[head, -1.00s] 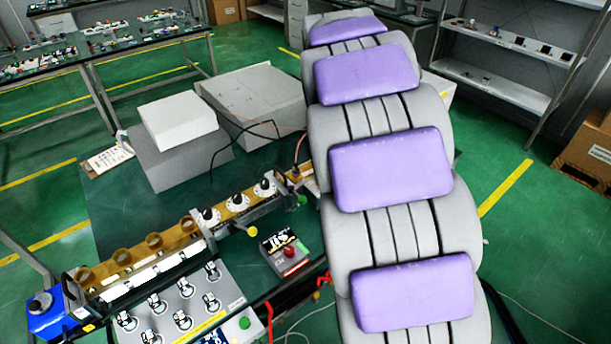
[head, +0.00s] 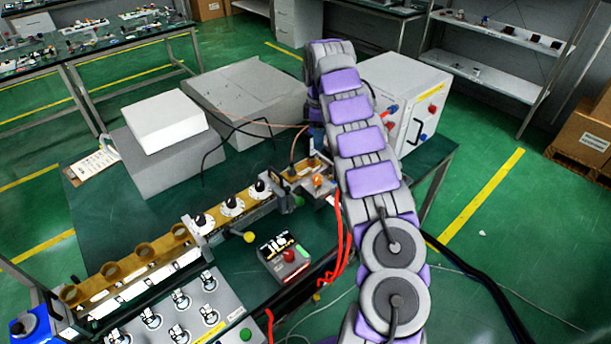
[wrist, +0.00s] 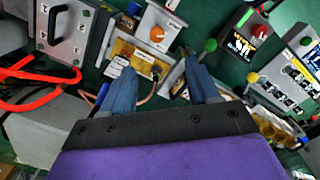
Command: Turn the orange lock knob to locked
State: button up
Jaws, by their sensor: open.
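The orange lock knob (head: 317,181) sits on a small light-grey box at the right end of the brass rail on the green table. In the wrist view the orange knob (wrist: 157,34) shows at the top centre, on the box's pale face. My gripper (wrist: 160,66) is open, with its two blue fingers spread and nothing between them. The knob lies beyond the fingertips and apart from them. A brass block with a cable shows nearer the gap. In the head view my arm hides my gripper. The knob's pointer direction is too small to tell.
A red-button control box (head: 284,257) stands left of my arm. A white cabinet (head: 412,100) with a handle stands behind it. Black knobs on white dials line the brass rail (head: 150,254). Red cables run close to the arm. Grey boxes (head: 250,105) stand at the back.

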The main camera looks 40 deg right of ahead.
aim_at(317, 177)
jog(key=shift+n, duration=0.4)
jog(key=f+b, duration=0.1)
jog(key=f, duration=0.5)
jog(key=f+b, duration=0.2)
jog(key=f, duration=0.4)
jog(key=w+f+b, duration=0.1)
jog(key=f, duration=0.5)
jog(key=shift+w+d+f, duration=0.1)
jog(key=shift+f, duration=0.15)
jog(key=c, duration=1)
